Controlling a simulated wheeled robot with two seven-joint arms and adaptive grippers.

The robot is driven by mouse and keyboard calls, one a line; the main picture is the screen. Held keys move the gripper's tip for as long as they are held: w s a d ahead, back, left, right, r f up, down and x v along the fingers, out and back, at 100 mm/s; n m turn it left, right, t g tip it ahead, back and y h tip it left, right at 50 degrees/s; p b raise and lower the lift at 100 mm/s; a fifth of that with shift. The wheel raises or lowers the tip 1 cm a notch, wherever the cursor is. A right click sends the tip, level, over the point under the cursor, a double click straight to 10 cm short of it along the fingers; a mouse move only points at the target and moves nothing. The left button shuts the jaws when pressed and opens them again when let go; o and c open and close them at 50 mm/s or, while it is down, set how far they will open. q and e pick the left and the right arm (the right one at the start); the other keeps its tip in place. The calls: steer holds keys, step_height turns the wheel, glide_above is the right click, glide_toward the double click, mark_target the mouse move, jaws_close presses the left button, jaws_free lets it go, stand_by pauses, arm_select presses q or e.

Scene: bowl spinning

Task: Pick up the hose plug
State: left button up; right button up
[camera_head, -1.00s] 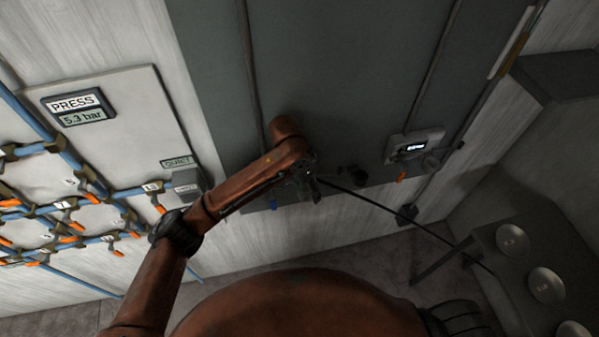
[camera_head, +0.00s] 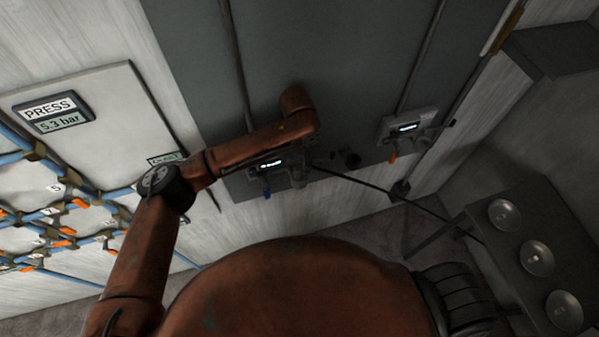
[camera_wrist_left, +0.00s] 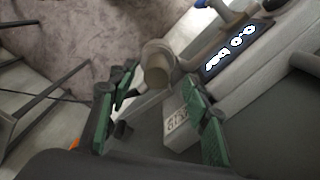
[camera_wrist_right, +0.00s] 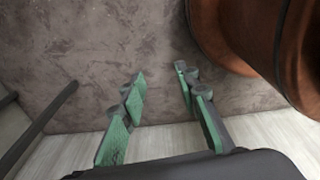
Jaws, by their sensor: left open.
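My left gripper (camera_wrist_left: 156,82) is open in the left wrist view, with green pads. A pale beige cylindrical fitting (camera_wrist_left: 158,66) shows between and just beyond its fingertips. I cannot tell whether this is the hose plug, and the fingers are not closed on it. In the head view my left forearm hides most of the left hand, near a display unit (camera_head: 270,165) on the dark panel. A thin dark hose (camera_head: 385,190) runs from there down to the right. My right gripper (camera_wrist_right: 160,76) is open and empty above the floor.
The display unit reads 0.0 bar in the left wrist view (camera_wrist_left: 233,50). A second unit (camera_head: 408,127) is to its right on the panel. A dark table (camera_head: 490,270) with metal bowls stands at right. Blue pipes (camera_head: 35,145) cover the left wall.

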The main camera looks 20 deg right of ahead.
mark_target(299, 166)
arm_select(q)
steer(key=f, duration=0.1)
steer(key=f+p, duration=0.1)
steer(key=f, duration=0.1)
steer(key=shift+s+d+f, duration=0.1)
steer(key=shift+d+f, duration=0.1)
steer(key=shift+f, duration=0.65)
steer(key=shift+c, duration=0.5)
jaws_close()
arm_select(e)
steer(key=shift+w+a+r, duration=0.15)
steer(key=shift+w+r, duration=0.25)
steer(key=shift+r, duration=0.3)
